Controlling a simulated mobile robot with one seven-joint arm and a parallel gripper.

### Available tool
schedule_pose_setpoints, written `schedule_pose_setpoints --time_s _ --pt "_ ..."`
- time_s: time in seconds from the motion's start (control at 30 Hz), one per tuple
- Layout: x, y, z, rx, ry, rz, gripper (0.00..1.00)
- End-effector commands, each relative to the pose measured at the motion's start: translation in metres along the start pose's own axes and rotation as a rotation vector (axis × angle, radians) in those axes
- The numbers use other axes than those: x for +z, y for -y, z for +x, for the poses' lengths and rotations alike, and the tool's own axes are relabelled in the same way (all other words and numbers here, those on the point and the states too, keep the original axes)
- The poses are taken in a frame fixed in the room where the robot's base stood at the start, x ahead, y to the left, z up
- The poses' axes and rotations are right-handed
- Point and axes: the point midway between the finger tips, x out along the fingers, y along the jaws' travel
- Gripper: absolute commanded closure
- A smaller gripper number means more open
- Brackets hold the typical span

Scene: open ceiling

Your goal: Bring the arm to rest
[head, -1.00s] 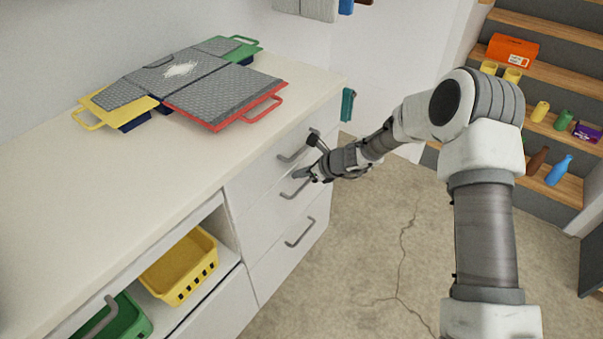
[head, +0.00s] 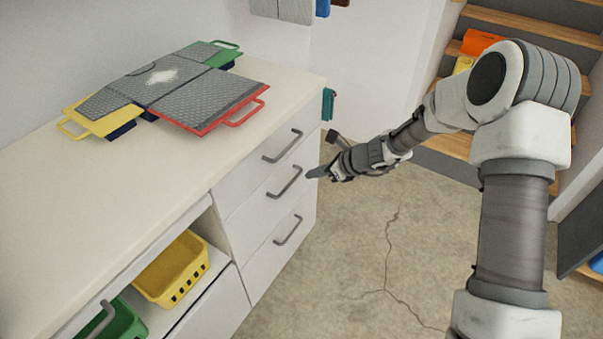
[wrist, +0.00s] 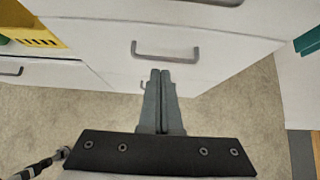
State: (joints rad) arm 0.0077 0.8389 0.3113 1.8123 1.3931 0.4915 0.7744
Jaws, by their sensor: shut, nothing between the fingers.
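My gripper (head: 312,174) is held out in front of the white drawer cabinet, just right of its drawer fronts in the head view. In the wrist view my gripper (wrist: 160,75) has its two grey fingers together with nothing between them. The fingertips point at a drawer front, just below a grey handle (wrist: 165,52) in that picture; whether they touch it I cannot tell. The drawers (head: 268,200) all look shut. My arm is still stretched out and bent at the elbow, on the right of the head view.
The white counter (head: 60,190) carries grey mats with yellow, green and red handled frames (head: 225,112). A yellow basket (head: 172,270) and a green basket (head: 118,322) sit in the open shelf below. Wooden shelves (head: 480,60) stand behind my arm. The cracked floor (head: 350,250) is clear.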

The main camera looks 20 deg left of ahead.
Motion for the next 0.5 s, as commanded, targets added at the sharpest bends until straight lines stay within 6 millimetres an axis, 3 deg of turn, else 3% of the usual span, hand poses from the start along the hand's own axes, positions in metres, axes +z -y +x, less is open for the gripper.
schedule_pose_setpoints --time_s 0.1,0.37,0.5 --pt "0.000 0.000 -0.014 -0.001 -0.001 -0.001 1.00" --pt "0.001 0.000 -0.021 0.000 -0.001 -0.006 1.00" --pt "0.015 -0.002 -0.043 -0.003 -0.011 -0.095 1.00"
